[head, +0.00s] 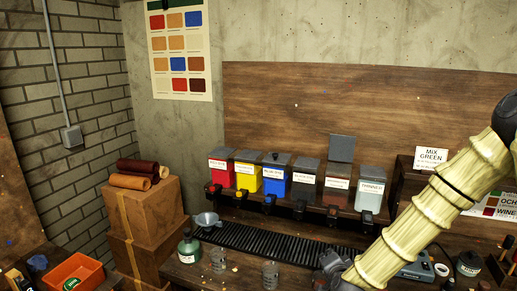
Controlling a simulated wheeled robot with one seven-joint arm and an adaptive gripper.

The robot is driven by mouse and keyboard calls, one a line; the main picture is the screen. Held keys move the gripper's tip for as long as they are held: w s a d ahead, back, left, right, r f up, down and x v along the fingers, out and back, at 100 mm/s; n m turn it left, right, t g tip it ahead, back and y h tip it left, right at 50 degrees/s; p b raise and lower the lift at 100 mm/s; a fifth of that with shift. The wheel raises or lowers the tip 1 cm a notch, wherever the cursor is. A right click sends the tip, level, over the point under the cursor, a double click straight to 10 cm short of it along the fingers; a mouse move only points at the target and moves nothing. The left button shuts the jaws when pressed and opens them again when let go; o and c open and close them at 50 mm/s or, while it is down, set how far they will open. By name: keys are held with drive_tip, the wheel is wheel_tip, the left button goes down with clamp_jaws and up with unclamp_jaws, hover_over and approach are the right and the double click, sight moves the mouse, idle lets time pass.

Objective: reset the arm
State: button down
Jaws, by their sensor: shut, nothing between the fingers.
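My arm (427,213) reaches in from the right edge of the head view. I cannot make out any gripper fingers; whatever lies past the dark joint is below the picture or hidden.
Labelled dispensers, including a red one (221,174) and a white one (370,192), line the bench's back. A black grate (280,239) runs before them. Cardboard boxes (146,208) are stacked left.

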drive_tip(key=s+a+f+n+g+y, duration=0.15)
drive_tip(key=s+f+n+g, duration=0.5)
drive_tip(key=s+f, duration=1.5)
drive_tip(key=s+d+f+n+g+h, duration=0.1)
drive_tip(key=s+f+n+g, duration=0.2)
drive_tip(key=s, duration=0.8)
drive_tip(key=s+d+f+n+g, duration=0.15)
drive_tip(key=s+f+g, duration=0.35)
drive_tip(key=s, duration=0.6)
wheel_tip(320, 180, down, 11)
drive_tip(key=s+t+b, duration=0.1)
drive_tip(key=b, duration=0.9)
